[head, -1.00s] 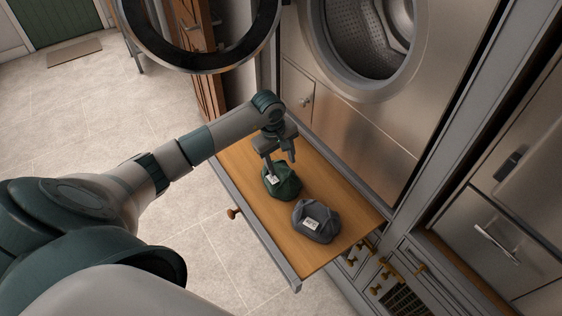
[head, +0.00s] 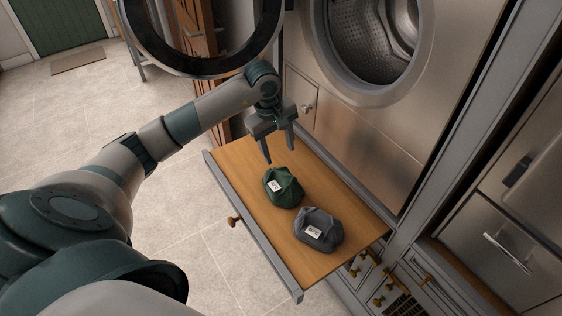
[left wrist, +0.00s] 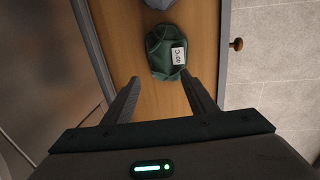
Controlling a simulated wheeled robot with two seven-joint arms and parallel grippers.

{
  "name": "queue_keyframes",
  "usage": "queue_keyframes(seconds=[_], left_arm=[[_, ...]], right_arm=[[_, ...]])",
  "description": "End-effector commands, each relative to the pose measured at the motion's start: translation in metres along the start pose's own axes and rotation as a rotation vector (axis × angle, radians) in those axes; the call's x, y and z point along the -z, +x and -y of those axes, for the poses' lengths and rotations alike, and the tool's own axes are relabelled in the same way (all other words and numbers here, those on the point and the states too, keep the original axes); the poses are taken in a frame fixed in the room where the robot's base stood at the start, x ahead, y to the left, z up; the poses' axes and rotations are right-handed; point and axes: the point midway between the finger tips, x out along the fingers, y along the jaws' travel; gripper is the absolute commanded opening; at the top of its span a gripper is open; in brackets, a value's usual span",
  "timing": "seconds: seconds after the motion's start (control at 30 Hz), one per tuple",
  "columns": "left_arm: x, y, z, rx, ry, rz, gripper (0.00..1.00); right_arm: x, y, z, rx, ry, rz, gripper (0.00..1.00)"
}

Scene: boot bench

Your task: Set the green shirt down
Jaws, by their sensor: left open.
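The green shirt (head: 284,188) is a bundled dark green cloth with a white label. It lies on the wooden pull-out board (head: 237,161), beside a grey bundle. It also shows in the left wrist view (left wrist: 165,58), where its label reads 40°C. My left gripper (head: 280,157) is open and empty, just above and behind the shirt and apart from it. In the left wrist view the two fingers (left wrist: 160,95) stand apart with bare board between them. My right gripper is not in view.
The grey bundle (head: 318,230) with a white label sits in front of the green shirt on the board. The washing machine's open drum (head: 375,40) is behind, and its round door (head: 200,68) hangs open at upper left. The board's back left part is bare.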

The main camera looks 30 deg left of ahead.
Motion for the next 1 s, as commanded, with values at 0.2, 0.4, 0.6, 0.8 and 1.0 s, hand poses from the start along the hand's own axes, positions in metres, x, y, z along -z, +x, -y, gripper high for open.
queue_keyframes(seconds=[0.2, 0.4, 0.6, 0.8, 1.0], left_arm=[[0.000, -0.022, 0.000, -0.001, 0.000, 0.000, 0.52], [0.000, -0.027, 0.000, 0.001, -0.001, 0.001, 0.52], [0.000, -0.027, 0.000, 0.000, -0.001, 0.001, 0.52], [0.000, -0.026, 0.000, 0.000, -0.001, 0.001, 0.52], [0.000, -0.026, 0.000, 0.000, -0.001, 0.001, 0.52]], right_arm=[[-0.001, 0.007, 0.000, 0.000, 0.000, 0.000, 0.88], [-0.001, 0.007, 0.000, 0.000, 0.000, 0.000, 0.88], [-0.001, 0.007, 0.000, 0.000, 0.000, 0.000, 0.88], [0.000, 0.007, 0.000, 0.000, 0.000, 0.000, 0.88], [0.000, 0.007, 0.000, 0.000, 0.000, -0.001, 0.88]])
